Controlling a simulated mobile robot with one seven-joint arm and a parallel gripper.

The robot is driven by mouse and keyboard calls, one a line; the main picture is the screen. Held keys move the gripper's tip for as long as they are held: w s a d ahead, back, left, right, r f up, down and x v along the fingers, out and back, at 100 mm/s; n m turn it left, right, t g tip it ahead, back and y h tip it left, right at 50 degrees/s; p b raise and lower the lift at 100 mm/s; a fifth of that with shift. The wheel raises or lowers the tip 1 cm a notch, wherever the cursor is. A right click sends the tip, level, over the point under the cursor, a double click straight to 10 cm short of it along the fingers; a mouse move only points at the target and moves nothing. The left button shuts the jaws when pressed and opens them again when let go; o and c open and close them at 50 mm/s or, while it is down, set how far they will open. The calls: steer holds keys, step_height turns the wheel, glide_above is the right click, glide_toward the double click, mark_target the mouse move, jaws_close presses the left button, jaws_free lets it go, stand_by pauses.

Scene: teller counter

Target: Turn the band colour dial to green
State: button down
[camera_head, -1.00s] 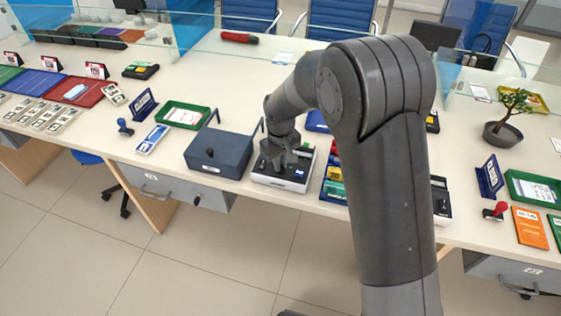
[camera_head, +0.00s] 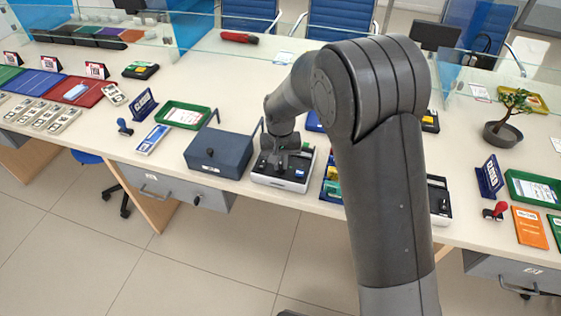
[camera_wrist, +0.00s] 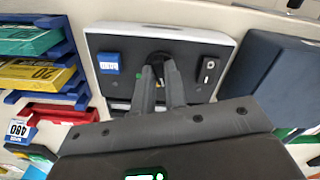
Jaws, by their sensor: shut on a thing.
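The banding machine (camera_head: 277,183) is a white box with a black top on the counter. It also shows in the wrist view (camera_wrist: 228,41), with a blue label block (camera_wrist: 109,63) on its left and a rocker switch (camera_wrist: 208,70) on its right. The round black dial (camera_wrist: 158,58) is near the middle of the top. My gripper (camera_wrist: 162,76) points at the dial and is shut on it. The fingers hide most of the dial. A little green shows by the fingertips, but I cannot tell which colour the dial is set to. My gripper also shows in the head view (camera_head: 280,162).
A dark blue box (camera_head: 219,153) stands close to the machine's left. A blue rack (camera_wrist: 66,50) of banknote bundles stands on its other side. A green tray (camera_head: 183,115) lies further left. The front of the counter is close to the machine.

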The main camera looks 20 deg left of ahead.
mark_target(281, 165)
steer(key=m, duration=1.3)
steer(key=shift+m, duration=0.4)
stand_by(0.3)
steer(key=c, duration=1.5)
jaws_free()
steer(key=shift+o, duration=0.2)
steer(key=shift+r, duration=0.1)
step_height(281, 165, up, 11)
